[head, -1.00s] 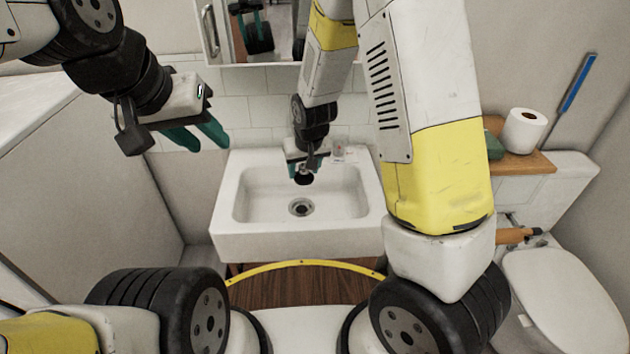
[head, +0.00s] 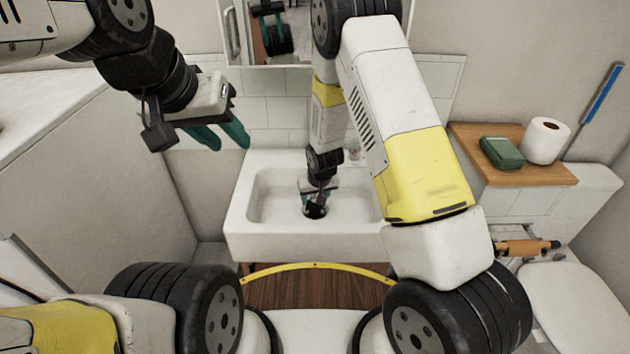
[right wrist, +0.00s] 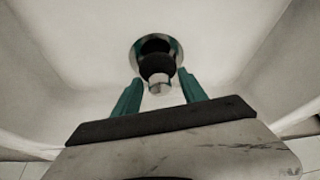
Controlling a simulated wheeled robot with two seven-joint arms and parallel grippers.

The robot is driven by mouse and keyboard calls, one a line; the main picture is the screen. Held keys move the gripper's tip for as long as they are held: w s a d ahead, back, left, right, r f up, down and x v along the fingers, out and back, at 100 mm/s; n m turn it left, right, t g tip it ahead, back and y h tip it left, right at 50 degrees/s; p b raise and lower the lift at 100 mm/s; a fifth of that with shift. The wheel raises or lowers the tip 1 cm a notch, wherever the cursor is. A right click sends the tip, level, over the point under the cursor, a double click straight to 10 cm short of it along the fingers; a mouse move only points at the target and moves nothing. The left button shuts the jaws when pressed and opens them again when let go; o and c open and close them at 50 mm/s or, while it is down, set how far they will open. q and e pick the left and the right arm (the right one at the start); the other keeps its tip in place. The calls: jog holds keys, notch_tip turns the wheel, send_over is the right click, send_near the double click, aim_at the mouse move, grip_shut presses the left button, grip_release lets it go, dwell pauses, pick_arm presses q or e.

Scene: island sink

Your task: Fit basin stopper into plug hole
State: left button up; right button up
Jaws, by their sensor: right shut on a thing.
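The white basin (head: 245,205) is in the middle of the head view. The black stopper (head: 315,211) is low in the basin under my right gripper (head: 319,192). In the right wrist view, the stopper (right wrist: 157,66) has a pale metal knob and stands between the teal fingers of my right gripper (right wrist: 160,90), which is shut on it. The metal-rimmed plug hole (right wrist: 176,46) shows just behind the stopper, which overlaps its near part. I cannot tell whether the stopper touches the rim. My left gripper (head: 224,138) is open and empty, above and left of the basin.
A wooden shelf (head: 540,172) at right carries a green box (head: 501,153) and a toilet roll (head: 546,140). A toilet (head: 575,305) stands below it. A mirror cabinet (head: 290,45) hangs above the basin. The rest of the basin floor looks clear.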

jog(key=shift+f, duration=0.6)
jog(key=shift+s+f, duration=0.1)
jog(key=shift+f, duration=0.45)
jog(key=o, duration=1.3)
jog(key=shift+o, duration=0.2)
jog(key=shift+r, duration=0.15)
jog(key=s+d+r+m, duration=0.1)
jog(key=s+d+r, duration=0.25)
jog(key=r, duration=0.65)
jog(key=s+d+r+y, duration=0.15)
jog(key=s+r, duration=0.25)
jog(key=r, duration=0.6)
jog(key=s+d+r+m, duration=0.1)
jog(key=s+d+r, duration=0.2)
jog(key=r, duration=0.7)
jog(key=s+d+r+t, duration=0.1)
jog(key=s+d+r, duration=0.2)
jog(key=s+r, duration=0.2)
jog(key=s+d+r, duration=0.3)
jog(key=s+r, duration=0.2)
jog(key=s, duration=0.6)
jog(key=shift+d+r+t, duration=0.2)
jog(key=shift+r+t, duration=0.05)
jog(key=shift+t, duration=0.15)
